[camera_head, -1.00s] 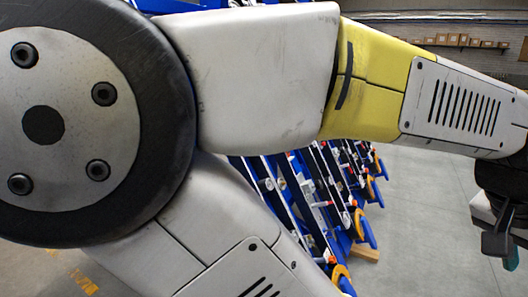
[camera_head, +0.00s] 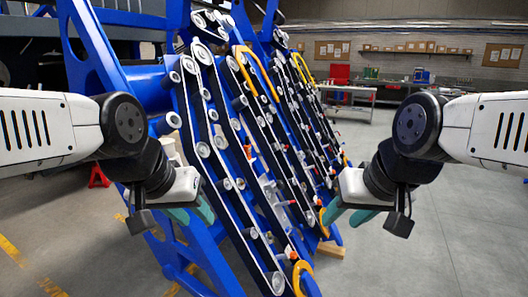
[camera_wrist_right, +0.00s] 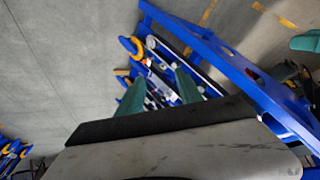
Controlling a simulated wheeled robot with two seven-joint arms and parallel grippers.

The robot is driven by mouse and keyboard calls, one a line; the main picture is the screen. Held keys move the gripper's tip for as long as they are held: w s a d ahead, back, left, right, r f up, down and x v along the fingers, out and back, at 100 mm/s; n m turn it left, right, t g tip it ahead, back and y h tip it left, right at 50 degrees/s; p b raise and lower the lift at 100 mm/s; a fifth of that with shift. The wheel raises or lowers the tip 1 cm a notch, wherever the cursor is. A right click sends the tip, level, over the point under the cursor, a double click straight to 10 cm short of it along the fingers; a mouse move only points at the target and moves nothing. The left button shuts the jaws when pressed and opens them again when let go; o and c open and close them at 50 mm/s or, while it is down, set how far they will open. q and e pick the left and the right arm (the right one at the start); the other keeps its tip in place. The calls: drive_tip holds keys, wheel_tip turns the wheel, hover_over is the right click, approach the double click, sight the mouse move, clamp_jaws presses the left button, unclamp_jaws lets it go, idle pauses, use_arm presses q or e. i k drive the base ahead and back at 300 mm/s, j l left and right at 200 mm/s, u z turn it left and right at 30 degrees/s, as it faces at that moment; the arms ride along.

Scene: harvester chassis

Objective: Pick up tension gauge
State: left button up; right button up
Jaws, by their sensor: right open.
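I cannot make out a tension gauge in either view; the small parts on the chassis are too small to tell apart. My left gripper (camera_head: 191,213) has teal fingers that stand apart, with nothing seen between them, in front of the left part of the blue chassis frame (camera_head: 100,62). My right gripper (camera_head: 347,214) is open and empty to the right of the belts. In the right wrist view its two teal fingers (camera_wrist_right: 158,92) stand wide apart, with chassis parts behind the gap.
Slanting black belts with grey rollers (camera_head: 203,149) and yellow-orange guides (camera_head: 301,276) cover the chassis. A red stand (camera_head: 98,176) is behind my left arm. A workbench (camera_head: 350,90) and shelf stand at the back. The grey floor at the right is clear.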

sight(246, 147)
drive_tip(key=i+j+u, duration=0.45)
drive_tip(key=i, duration=0.25)
drive_tip(key=i+j+u, duration=0.2)
drive_tip(key=i+j, duration=0.15)
drive_tip(key=i, duration=0.15)
drive_tip(key=i+j+u, duration=0.25)
drive_tip(key=i, duration=0.25)
drive_tip(key=l, duration=0.1)
